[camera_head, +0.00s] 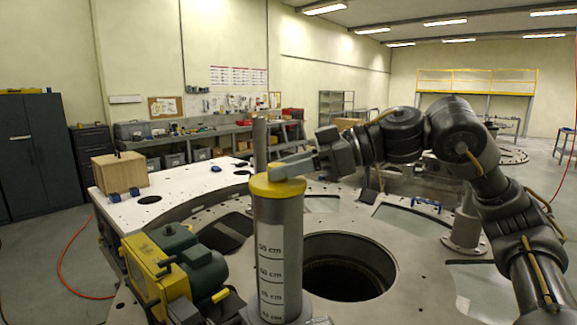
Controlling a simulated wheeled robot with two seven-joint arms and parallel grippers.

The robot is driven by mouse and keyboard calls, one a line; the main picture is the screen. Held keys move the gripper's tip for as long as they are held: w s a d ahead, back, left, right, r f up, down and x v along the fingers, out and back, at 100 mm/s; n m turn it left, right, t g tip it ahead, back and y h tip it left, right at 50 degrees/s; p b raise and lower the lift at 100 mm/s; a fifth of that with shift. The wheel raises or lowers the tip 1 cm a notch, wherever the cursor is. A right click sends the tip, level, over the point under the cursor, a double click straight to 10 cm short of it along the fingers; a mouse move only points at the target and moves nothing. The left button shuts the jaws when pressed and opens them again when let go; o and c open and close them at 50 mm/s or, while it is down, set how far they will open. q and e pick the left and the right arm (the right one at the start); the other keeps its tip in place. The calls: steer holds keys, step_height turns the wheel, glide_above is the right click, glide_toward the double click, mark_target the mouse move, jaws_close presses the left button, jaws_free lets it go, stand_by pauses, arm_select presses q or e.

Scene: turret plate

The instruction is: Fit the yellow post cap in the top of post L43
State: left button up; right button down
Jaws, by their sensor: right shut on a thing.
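A grey post (278,235) with a printed cm scale stands upright in front of me; no L43 mark is readable on it. The yellow cap (262,187) is at the post's top, covering its opening. I cannot tell whether it is seated fully or only rests there. My right gripper (287,170) reaches in from the right and is shut on the cap, its fingers over the cap's upper side.
The turret plate (420,232) has a large round hole (347,268) right of the post. A yellow and green machine (170,268) stands close on the left. A thin grey column (259,145) rises behind the cap. A cardboard box (119,172) sits on the white surface at left.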

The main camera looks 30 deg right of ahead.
steer(key=shift+f, duration=0.15)
steer(key=c, duration=1.3)
jaws_free()
steer(key=v, duration=1.1)
steer(key=shift+p, duration=0.4)
